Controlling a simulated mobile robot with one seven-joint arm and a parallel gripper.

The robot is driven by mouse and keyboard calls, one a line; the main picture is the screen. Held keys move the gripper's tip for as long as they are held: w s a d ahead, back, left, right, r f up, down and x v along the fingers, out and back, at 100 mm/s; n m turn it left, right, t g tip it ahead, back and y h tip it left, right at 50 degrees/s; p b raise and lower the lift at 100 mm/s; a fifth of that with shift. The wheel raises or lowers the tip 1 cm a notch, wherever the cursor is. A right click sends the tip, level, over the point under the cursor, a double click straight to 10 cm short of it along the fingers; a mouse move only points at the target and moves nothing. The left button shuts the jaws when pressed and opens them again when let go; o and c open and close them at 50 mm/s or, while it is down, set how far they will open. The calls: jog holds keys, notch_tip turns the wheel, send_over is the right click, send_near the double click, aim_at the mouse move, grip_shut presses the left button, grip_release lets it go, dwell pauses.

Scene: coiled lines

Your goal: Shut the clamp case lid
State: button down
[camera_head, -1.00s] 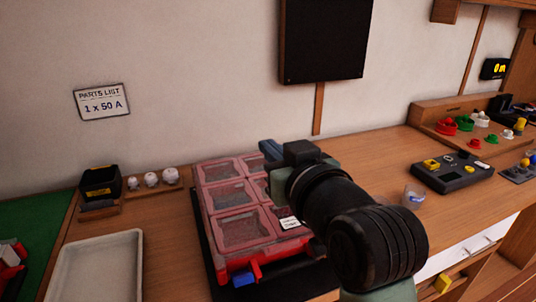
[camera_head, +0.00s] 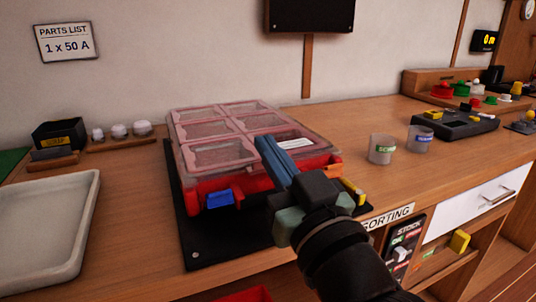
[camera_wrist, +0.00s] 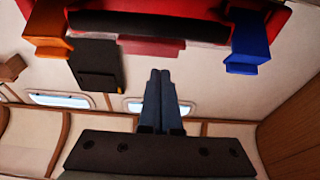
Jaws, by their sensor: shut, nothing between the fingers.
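The clamp case (camera_head: 255,190) is a red box with a translucent pink, six-panel lid (camera_head: 222,153). The lid lies over the base. I cannot tell whether a small gap is left at the front edge. A blue latch (camera_head: 220,198) and a yellow latch (camera_head: 353,192) stick out at the front. The wrist view shows the blue latch (camera_wrist: 248,40) and the other, orange-looking latch (camera_wrist: 46,35). My gripper (camera_head: 263,142) is shut and empty, its blue fingers overlapping the lid's front right in the head view. Contact is unclear. The fingers also show in the wrist view (camera_wrist: 160,75).
The case stands on a black mat (camera_head: 205,250) on the wooden bench. A white tray (camera_head: 45,272) lies at left. A black bin (camera_head: 58,135) is at back left.

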jog(key=shift+f+b, duration=1.05)
jog(key=shift+f, duration=0.3)
